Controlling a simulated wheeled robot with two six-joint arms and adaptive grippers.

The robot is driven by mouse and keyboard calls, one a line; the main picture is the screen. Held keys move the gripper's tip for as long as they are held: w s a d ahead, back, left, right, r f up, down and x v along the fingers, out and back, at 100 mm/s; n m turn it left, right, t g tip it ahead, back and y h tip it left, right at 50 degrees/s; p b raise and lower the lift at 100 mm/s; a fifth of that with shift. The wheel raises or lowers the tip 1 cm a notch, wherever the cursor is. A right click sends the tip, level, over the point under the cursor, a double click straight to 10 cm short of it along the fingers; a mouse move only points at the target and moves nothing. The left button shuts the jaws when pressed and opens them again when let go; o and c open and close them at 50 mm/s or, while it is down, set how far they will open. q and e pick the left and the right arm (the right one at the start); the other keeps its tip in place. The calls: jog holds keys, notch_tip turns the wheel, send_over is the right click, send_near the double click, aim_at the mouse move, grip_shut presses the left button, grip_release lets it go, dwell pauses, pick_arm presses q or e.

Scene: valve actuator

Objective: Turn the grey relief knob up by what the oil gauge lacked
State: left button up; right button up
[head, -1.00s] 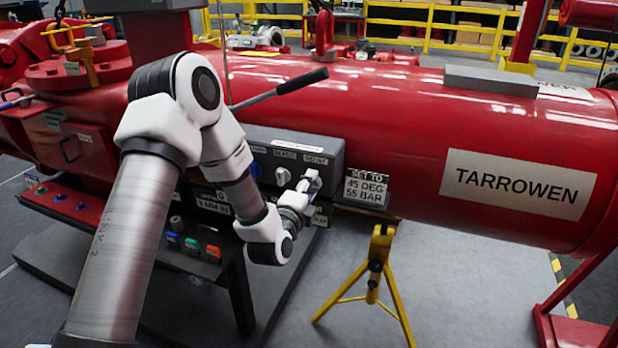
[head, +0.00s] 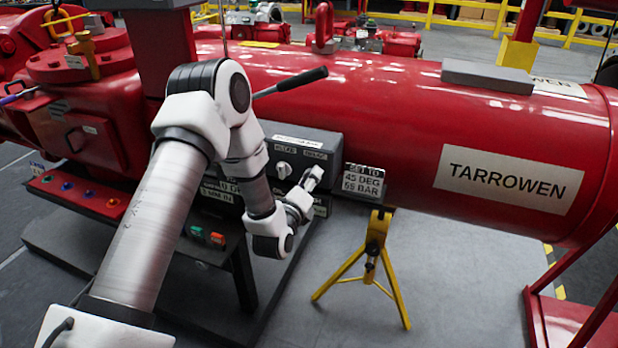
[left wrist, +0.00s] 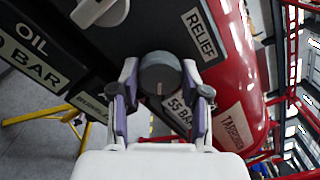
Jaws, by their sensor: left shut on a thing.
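The grey relief knob (left wrist: 161,74) shows in the left wrist view, a round knob with a pale index mark, beside a RELIEF label (left wrist: 203,34). My left gripper (left wrist: 160,90) is shut on the knob, with one finger on each side of it. In the head view my left gripper (head: 312,180) is at the right end of the grey control box (head: 325,143), and it hides the knob there. A plate reading OIL and BAR (left wrist: 35,55) shows in the left wrist view; no oil gauge reading is legible. My right gripper is not in view.
A white knob (head: 283,170) is left of my gripper on the box. A plate (head: 363,182) reads SET TO 45 DEG 55 BAR. A black lever (head: 290,81) sticks out above. A yellow stand (head: 372,260) is below right, with open floor around it.

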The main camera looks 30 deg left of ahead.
pick_arm(q)
jog(key=shift+f, duration=0.1)
jog(key=o, duration=1.1)
jog(key=shift+o, duration=0.2)
jog(key=shift+s, duration=0.1)
jog(key=v, duration=1.2)
